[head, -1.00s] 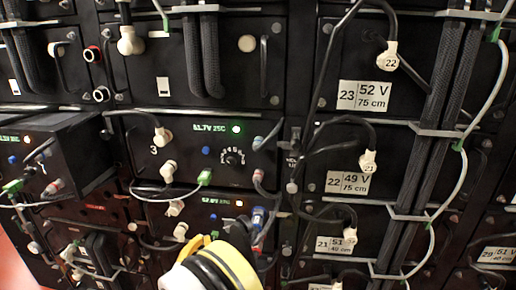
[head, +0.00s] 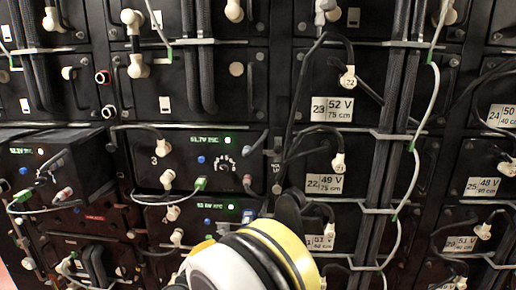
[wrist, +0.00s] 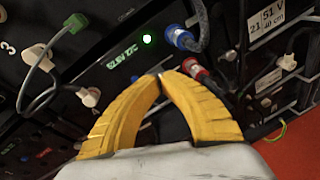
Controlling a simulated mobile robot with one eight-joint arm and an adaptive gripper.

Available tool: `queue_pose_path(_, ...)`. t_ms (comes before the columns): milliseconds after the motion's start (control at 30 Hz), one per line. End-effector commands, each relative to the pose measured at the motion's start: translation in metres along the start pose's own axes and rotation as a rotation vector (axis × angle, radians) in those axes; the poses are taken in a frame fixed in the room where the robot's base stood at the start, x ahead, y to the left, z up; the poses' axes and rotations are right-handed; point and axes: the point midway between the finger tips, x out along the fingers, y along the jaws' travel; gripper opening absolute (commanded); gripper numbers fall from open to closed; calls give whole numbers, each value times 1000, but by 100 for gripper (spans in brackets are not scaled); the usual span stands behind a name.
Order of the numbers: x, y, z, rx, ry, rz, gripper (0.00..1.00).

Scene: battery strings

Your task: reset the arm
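My gripper (wrist: 160,76) has two yellow, ribbed fingers in the wrist view. Their tips meet, and I see nothing held between them. The tips are in front of a black battery unit (wrist: 105,62) with a green display and a lit green lamp. A blue plug (wrist: 182,38) and a red plug (wrist: 192,68) are just beyond and right of the tips; I cannot tell whether the red one touches the finger. In the head view my arm, with its white and yellow wrist, reaches up from the bottom centre and mostly hides the fingers.
Racks of black battery units fill the head view. Labelled units, such as one marked 52 V (head: 332,109), stand right of centre. Dark cable bundles (head: 392,110) and a pale cable (head: 420,115) hang in front. A unit (head: 45,165) juts out at the left. Red floor (wrist: 292,150) shows at lower right.

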Motion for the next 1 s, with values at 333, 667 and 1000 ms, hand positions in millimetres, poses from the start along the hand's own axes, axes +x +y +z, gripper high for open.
queue_pose_path(333,-3,-113,126,633,150,-279,0)
queue_pose_path(667,-93,-243,200,1419,183,-618,0)
queue_pose_path(1000,-214,-324,197,2203,87,-935,0)
